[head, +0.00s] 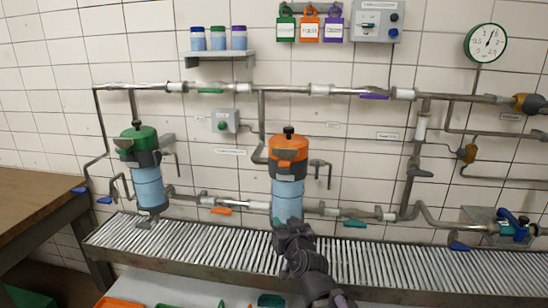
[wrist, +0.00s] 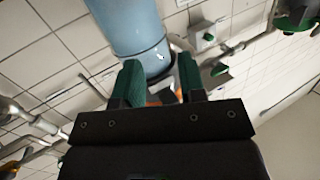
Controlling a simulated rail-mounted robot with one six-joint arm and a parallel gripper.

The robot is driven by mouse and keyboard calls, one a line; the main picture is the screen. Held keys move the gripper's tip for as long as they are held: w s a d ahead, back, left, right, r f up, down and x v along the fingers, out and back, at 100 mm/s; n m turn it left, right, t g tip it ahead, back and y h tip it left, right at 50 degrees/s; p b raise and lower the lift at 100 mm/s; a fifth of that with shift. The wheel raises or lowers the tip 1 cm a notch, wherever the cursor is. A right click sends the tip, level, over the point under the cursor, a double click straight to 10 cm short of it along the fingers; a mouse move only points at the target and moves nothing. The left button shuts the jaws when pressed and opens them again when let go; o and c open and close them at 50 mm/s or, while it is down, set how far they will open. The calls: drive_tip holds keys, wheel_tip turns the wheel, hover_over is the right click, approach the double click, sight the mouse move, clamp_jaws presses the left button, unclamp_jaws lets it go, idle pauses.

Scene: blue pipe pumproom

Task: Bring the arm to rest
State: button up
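My arm reaches up from the bottom of the head view. My gripper (head: 287,223) is at its end, in front of the lower part of the orange-topped filter housing (head: 287,190) with its blue cylinder. In the wrist view my gripper (wrist: 158,75) shows two dark green fingers standing apart, with nothing clearly held between them. The blue cylinder (wrist: 128,22) is just beyond the fingertips; I cannot tell whether they touch it. The cylinder's lower end is partly hidden by my gripper in the head view.
A slatted roller conveyor (head: 200,240) runs below the pipes. A green-topped housing (head: 146,180) stands left. Pipes with coloured valve handles cross the wall, and a gauge (head: 486,43) hangs upper right. A shelf (head: 217,56) holds three jars. A wooden table (head: 35,195) is at left.

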drive_tip(key=s+f+n+g+p, duration=0.1)
drive_tip(key=s+f+g+p, duration=0.1)
drive_tip(key=s+f+g, duration=0.55)
drive_tip(key=s+d+m+g+h+p, duration=0.2)
drive_tip(key=s+d+g+p, duration=0.3)
drive_tip(key=s+d+g, duration=0.4)
drive_tip(key=shift+s+d+f+h, duration=0.3)
drive_tip(key=shift+s+d+h, duration=0.15)
drive_tip(key=shift+s+h, duration=0.3)
drive_tip(key=shift+w, duration=0.1)
